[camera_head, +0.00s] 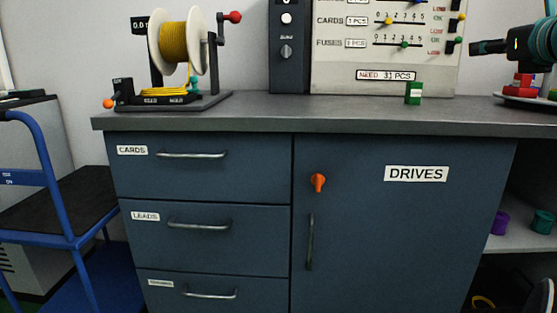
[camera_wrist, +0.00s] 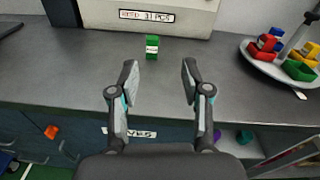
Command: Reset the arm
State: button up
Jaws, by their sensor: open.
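My gripper (camera_wrist: 158,82) is open and empty in the wrist view. Its two fingers are well apart over the front part of the grey worktop (camera_wrist: 70,85). A small green block with a white label (camera_wrist: 152,48) stands upright on the worktop, beyond the fingertips and apart from them. In the head view the same green block (camera_head: 413,93) stands in front of the panel. Part of my arm (camera_head: 530,45) shows at the right edge of the head view; the fingertips are not clear there.
A scale pan (camera_wrist: 285,68) with several coloured blocks stands at the right. A yellow cable reel (camera_head: 180,42) stands on the worktop's left. A panel with sliders (camera_head: 385,60) stands at the back. Below are shut drawers (camera_head: 200,180) and a DRIVES door (camera_head: 400,230). A blue cart (camera_head: 50,190) is at left.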

jog(key=s+a+f+n+g+y+p, duration=0.35)
jog(key=a+f+n+g, duration=0.25)
jog(key=a+f+n, duration=1.2)
jog(key=s+a+f+n+g+h+p, duration=0.1)
jog(key=s+a+f+n+g+p, duration=0.1)
jog(key=s+a+f+n, duration=0.3)
jog(key=s+a+f+n+g+p, duration=0.1)
jog(key=s+a+f+n+g, duration=0.2)
jog(key=s+f+n, duration=0.9)
jog(key=s+a+f, duration=0.1)
jog(key=a+f, duration=0.2)
jog(key=shift+a+n+g+h+p, duration=0.15)
jog(key=shift+n+g+h+p, duration=0.15)
jog(key=shift+n+h+p, duration=0.1)
jog(key=shift+w+r, duration=0.1)
